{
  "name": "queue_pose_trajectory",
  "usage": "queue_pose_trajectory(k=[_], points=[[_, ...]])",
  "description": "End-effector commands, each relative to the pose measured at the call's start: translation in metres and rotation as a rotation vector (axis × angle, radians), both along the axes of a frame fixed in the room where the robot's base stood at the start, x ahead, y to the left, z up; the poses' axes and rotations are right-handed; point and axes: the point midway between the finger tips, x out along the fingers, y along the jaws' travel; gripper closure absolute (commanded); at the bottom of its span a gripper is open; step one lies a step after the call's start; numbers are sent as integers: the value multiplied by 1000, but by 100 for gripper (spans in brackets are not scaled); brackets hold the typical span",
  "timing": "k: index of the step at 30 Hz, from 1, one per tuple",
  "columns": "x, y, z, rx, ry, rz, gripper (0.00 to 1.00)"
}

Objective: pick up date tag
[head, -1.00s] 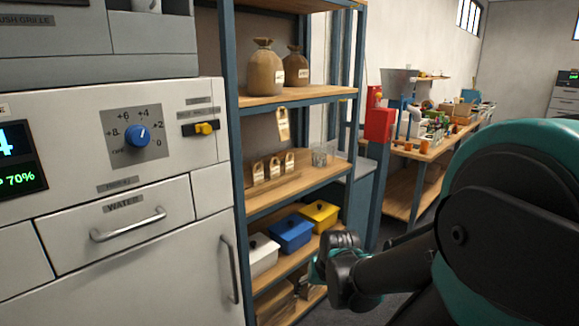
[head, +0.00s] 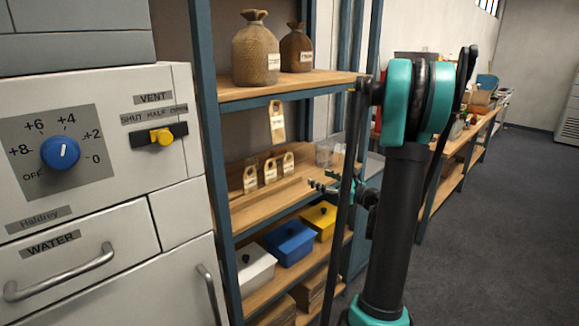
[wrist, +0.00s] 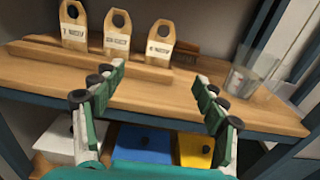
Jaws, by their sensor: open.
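Three tan tags with round holes stand in a wooden rack (wrist: 110,66) on the middle shelf. The left tag (wrist: 74,27), middle tag (wrist: 117,33) and right tag (wrist: 159,42) carry small printed labels; the right one seems to read NOV, but the print is blurred. They also show in the head view (head: 270,172). Another tag (head: 277,121) hangs below the upper shelf's front edge. My gripper (wrist: 158,78) is open and empty. Its fingers point at the shelf, in front of the rack and apart from the tags. In the head view my gripper (head: 332,187) is right of the rack.
A clear glass container (wrist: 254,74) stands on the shelf right of the rack. Lidded white (head: 255,270), blue (head: 289,243) and yellow (head: 320,220) bins sit on the shelf below. Sacks (head: 256,50) stand above. Shelf posts (head: 206,160) border the opening.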

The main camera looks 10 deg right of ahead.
Motion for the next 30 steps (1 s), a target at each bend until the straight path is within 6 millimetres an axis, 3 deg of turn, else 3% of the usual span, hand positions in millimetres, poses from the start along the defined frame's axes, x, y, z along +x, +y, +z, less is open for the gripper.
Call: queue_pose_trajectory(k=[18,30], points=[[86,63,1,8,1,3,28],[108,78,1,8,1,1,28]])
